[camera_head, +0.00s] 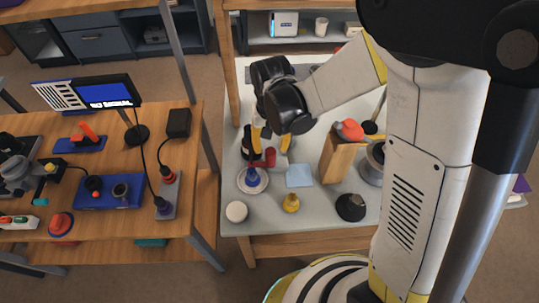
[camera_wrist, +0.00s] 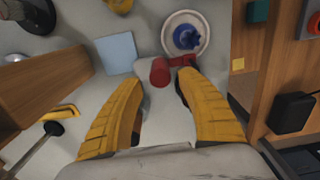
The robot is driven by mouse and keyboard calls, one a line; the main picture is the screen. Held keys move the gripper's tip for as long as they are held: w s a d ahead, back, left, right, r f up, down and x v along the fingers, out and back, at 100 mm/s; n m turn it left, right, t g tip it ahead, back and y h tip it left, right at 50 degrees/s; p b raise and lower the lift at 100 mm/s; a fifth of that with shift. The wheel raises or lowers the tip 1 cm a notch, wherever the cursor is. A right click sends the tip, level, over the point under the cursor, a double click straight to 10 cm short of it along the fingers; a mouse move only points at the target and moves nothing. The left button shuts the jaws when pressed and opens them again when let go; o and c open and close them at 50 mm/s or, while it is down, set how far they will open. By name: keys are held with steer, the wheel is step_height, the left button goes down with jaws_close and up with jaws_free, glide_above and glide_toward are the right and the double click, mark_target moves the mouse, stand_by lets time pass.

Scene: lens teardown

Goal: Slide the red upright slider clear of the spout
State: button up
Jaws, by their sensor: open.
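My gripper (camera_head: 270,143) is open and points down over the grey-topped table; its yellow fingers also show in the wrist view (camera_wrist: 160,90). A short red upright piece (camera_wrist: 159,71), which looks like the slider, stands just ahead of and between the fingertips. It shows in the head view (camera_head: 270,157) below the fingers. A second red part (camera_wrist: 182,61) reaches right beside it, partly behind the right finger. I cannot make out a spout clearly; the fingers hide part of this area. I cannot tell whether any finger touches the red piece.
A blue object (camera_head: 252,174) stands on a white plate (camera_wrist: 168,44) close by. A light blue square (camera_head: 299,176) lies to the right in the head view. A wooden block (camera_head: 337,160), a yellow item (camera_head: 291,202) and a white ball (camera_head: 236,212) are around. The front middle is mostly clear.

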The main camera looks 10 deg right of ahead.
mark_target(271, 159)
step_height(271, 159, down, 7)
steer(key=shift+f+b, duration=0.15)
steer(key=shift+b, duration=1)
jaws_close()
